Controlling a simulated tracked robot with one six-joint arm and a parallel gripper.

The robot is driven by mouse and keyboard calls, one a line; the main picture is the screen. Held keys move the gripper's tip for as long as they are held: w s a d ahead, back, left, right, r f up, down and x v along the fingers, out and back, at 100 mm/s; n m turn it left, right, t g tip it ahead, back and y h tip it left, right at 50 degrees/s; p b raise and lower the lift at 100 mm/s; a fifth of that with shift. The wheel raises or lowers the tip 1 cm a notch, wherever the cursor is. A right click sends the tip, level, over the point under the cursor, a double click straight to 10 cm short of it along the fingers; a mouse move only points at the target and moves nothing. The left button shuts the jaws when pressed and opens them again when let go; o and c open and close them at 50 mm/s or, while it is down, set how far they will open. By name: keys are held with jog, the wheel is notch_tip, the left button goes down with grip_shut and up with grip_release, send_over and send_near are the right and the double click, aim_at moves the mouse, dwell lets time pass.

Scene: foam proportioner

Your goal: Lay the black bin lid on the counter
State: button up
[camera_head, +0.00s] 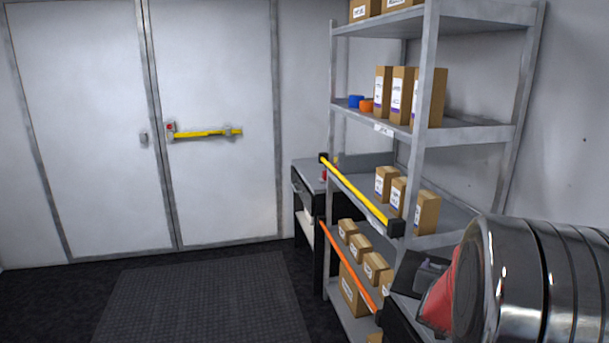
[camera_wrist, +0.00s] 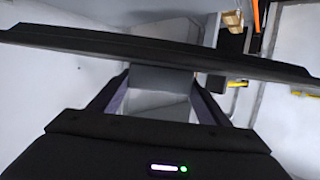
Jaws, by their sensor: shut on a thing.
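The black bin lid (camera_wrist: 160,45) spans the wrist view nearly edge-on, as a long dark slab tilted slightly down to the right. My gripper (camera_wrist: 162,76) is shut on it, with the two dark fingers meeting its near side. A grey block shape shows between the fingers; I cannot tell whether it belongs to the lid. In the head view, a grey-topped counter (camera_head: 309,172) with a black front stands behind the shelf rack, partly hidden by it. I cannot make out the lid or my gripper clearly in the head view.
A grey metal shelf rack (camera_head: 425,130) with several cardboard boxes stands in front of the counter. A yellow bar (camera_head: 358,193) and an orange bar (camera_head: 348,265) run along its side. A shiny metal cylinder (camera_head: 530,285) fills the lower right. The floor mat (camera_head: 205,298) is clear.

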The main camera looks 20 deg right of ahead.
jog(key=w+a+f+n+t+y, duration=0.1)
jog(key=w+a+f+n+y, duration=0.1)
jog(key=a, duration=1.2)
jog(key=w+a+f+n+t+y, duration=0.2)
jog(key=w+a+n+y, duration=0.2)
jog(key=a, duration=1.1)
jog(key=w+a+f+n+t+y, duration=0.2)
jog(key=w+a+y, duration=0.3)
jog(key=a, duration=0.9)
jog(key=shift+w+a+f+n, duration=0.15)
jog(key=shift+w+f+n, duration=0.15)
jog(key=shift+w+n, duration=0.75)
jog(key=shift+w, duration=0.1)
jog(key=shift+s, duration=0.6)
jog(key=shift+s, duration=0.1)
